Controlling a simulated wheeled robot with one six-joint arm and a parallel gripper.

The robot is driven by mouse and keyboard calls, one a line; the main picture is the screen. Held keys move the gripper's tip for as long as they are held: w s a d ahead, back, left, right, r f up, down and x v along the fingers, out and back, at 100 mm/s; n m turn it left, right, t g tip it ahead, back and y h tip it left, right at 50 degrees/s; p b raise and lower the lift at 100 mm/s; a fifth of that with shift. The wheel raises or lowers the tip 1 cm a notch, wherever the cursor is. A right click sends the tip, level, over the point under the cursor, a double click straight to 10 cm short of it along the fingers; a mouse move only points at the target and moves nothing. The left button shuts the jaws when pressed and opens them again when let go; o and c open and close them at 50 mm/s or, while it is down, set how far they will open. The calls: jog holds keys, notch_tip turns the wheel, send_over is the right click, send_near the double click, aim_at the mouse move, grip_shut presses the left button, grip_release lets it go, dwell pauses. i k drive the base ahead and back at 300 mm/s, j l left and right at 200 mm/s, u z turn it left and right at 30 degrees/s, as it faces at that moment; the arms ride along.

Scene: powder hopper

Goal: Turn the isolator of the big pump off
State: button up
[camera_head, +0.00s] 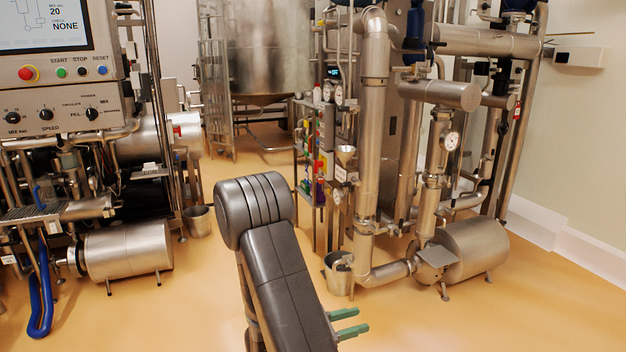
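A large steel pump motor (475,250) lies on feet on the floor at the right, at the base of the pipework. Another steel motor (128,250) lies at the left; I cannot tell for certain which the task means. Small red and yellow fittings (324,166) sit on the narrow panel at the middle; one may be the isolator, but its handle and setting are too small to read. My gripper (347,322) shows two green fingers low in the middle, with a gap between them. It is empty and well apart from the motors and the panel.
A control cabinet (55,75) with screen, buttons and knobs stands at the left. Steel buckets stand by the left machine (199,220) and below the middle pipes (338,274). Blue hoses (42,290) hang at the left. The orange floor (190,310) is open around my arm.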

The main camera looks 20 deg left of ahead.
aim_at(317, 163)
jog(key=i+j, duration=0.4)
jog(key=i, duration=0.15)
jog(key=i+j, duration=0.4)
jog(key=i, duration=0.15)
jog(key=i+j+u, duration=0.1)
jog(key=i+j, duration=0.7)
jog(key=i, duration=0.3)
jog(key=i+j, duration=0.35)
jog(key=i, duration=0.2)
jog(key=i+j, duration=0.4)
jog(key=i, duration=0.15)
jog(key=u, duration=0.05)
